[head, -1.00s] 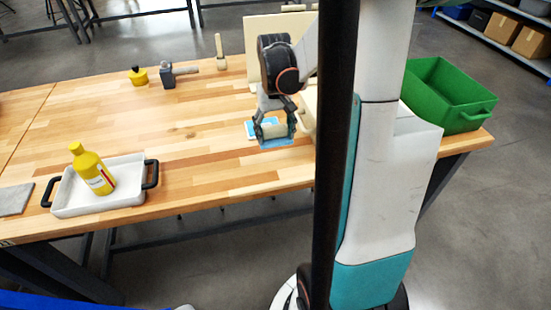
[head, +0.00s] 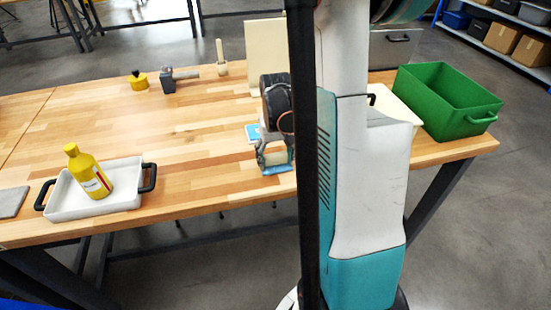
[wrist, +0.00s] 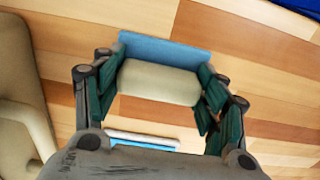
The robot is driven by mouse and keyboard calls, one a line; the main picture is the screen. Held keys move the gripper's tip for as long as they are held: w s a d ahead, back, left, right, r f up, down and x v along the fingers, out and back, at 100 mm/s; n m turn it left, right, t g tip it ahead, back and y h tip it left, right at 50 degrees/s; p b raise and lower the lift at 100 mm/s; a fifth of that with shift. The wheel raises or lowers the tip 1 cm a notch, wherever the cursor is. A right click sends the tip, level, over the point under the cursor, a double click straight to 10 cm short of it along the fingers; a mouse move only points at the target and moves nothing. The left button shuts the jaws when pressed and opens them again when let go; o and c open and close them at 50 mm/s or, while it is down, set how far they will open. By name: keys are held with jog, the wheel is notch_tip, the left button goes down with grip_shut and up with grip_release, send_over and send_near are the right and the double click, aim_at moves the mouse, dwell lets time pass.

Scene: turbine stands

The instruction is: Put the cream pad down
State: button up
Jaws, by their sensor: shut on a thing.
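The cream pad (wrist: 158,82) is a thick, rounded cream block between the fingers in the wrist view. My gripper (wrist: 160,88) is shut on it from both sides. In the head view my gripper (head: 275,155) is low over the table near its front edge, beside my column. A flat blue piece (wrist: 165,48) lies along the pad's far side in the wrist view, and below the pad (head: 277,158) in the head view. I cannot tell whether the pad touches the table.
A blue-and-white flat item (head: 253,133) lies just behind my gripper. A white tray (head: 95,203) holding a yellow bottle (head: 90,174) stands at left. A green bin (head: 450,100) stands at right. A beige object (wrist: 20,90) is close at left in the wrist view. The table's middle is clear.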

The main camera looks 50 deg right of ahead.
aim_at(275, 155)
jog(key=shift+f, duration=0.15)
jog(key=o, duration=1.1)
notch_tip(275, 155, up, 12)
jog(key=p, duration=0.3)
jog(key=shift+p, duration=0.4)
